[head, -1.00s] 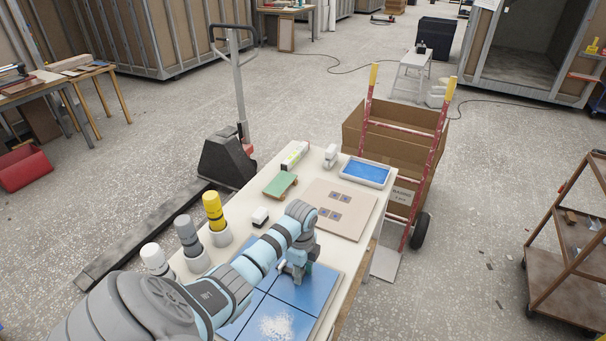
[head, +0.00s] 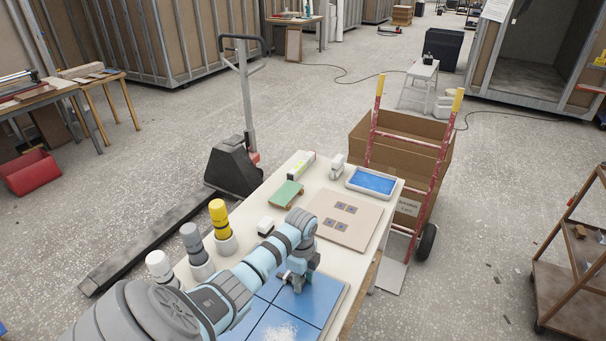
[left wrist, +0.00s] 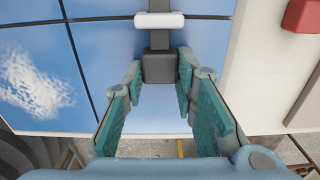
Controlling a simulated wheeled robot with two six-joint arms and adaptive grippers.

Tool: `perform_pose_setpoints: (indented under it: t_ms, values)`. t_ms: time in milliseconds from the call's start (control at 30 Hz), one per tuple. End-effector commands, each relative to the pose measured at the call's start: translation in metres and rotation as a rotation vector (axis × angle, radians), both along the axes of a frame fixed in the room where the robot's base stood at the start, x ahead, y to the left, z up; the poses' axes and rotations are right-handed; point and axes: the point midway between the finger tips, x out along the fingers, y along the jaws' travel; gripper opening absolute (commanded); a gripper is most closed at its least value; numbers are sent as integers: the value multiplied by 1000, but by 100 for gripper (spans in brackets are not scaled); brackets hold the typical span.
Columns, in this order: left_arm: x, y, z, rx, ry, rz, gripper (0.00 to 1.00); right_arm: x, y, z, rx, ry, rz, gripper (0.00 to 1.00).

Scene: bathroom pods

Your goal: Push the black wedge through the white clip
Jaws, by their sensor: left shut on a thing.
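The black wedge (left wrist: 159,68) is a dark grey block with a narrower strip running up from it in the left wrist view. The white clip (left wrist: 159,20) lies across that strip, and a dark strip also shows beyond it. My left gripper (left wrist: 159,75), with teal pads, is shut on the block from both sides. In the head view my left gripper (head: 295,285) is low over the tiles (head: 312,300), and its hand hides the wedge and clip. My right gripper is not in view.
On the white table stand yellow, grey and white-topped cylinders (head: 221,222), a green-topped float (head: 287,194), a beige board (head: 343,220) and a blue-filled tray (head: 371,182). A red hand truck (head: 408,137) with cardboard boxes stands past the table. A red block (left wrist: 303,14) shows beside the tiles.

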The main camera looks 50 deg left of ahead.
Motion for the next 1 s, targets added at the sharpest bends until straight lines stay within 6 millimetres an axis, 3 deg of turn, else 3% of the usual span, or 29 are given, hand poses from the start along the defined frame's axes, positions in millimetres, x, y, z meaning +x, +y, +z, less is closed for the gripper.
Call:
perform_pose_setpoints:
  t_ms: [633, 667, 800, 1000]
  values:
    - [-3, 11, 1, 2, 0, 0, 4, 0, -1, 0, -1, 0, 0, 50]
    - [-3, 11, 1, 2, 0, 0, 29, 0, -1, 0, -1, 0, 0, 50]
    - [-3, 10, 1, 1, -1, 0, 49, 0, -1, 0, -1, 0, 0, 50]
    - [-3, 9, 0, 0, -1, -1, 49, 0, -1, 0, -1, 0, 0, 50]
